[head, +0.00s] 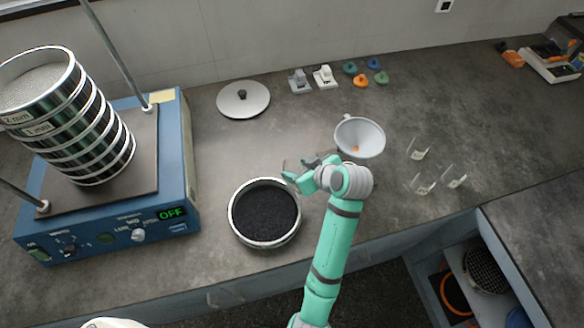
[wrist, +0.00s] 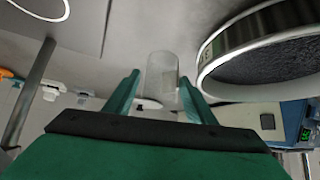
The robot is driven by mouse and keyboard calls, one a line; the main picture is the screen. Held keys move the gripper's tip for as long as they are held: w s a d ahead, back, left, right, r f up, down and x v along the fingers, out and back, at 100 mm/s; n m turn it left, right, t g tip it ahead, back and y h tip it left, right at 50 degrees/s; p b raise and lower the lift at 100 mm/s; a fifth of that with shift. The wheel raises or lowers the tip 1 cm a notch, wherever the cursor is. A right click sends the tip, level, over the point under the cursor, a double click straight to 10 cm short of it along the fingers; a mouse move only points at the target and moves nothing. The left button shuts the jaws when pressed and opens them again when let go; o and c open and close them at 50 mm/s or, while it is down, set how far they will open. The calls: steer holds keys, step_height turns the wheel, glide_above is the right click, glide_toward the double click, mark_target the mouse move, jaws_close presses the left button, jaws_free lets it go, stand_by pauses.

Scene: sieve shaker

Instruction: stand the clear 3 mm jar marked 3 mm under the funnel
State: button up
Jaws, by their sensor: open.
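A clear jar (wrist: 162,70) stands between the two fingers of my open gripper (wrist: 160,78) in the wrist view. No mark on it can be read. In the head view my gripper (head: 300,178) is low over the bench, just behind the black-filled sieve, and the jar there is only faintly visible. The pale funnel (head: 362,139) is to the right of and behind my gripper. The space under the funnel is hidden by its cone and my wrist. Three more clear jars or pieces, one (head: 418,154) behind the others, stand right of the funnel, their marks unreadable.
The round sieve with black grains (head: 232,222) is close to my gripper; it also shows in the wrist view (wrist: 210,82). The sieve stack (head: 85,140) stands on the blue shaker (head: 178,150) at left. A lid (head: 225,103) and small coloured knobs (head: 360,80) lie behind.

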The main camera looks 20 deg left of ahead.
mark_target(288, 166)
steer(key=shift+x, duration=1.8)
steer(key=shift+s, duration=0.1)
steer(key=c, duration=0.9)
steer(key=shift+r, duration=0.5)
step_height(288, 166, up, 2)
steer(key=shift+r, duration=0.1)
steer(key=shift+s+d+r, duration=1.5)
steer(key=shift+s+r, duration=0.15)
steer(key=shift+s, duration=0.1)
steer(key=shift+s+d+r, duration=1.55)
steer(key=shift+s+r, duration=0.05)
steer(key=shift+s, duration=0.1)
steer(key=shift+s+d+r, duration=1.5)
steer(key=shift+s+r, duration=0.15)
steer(key=shift+s, duration=0.1)
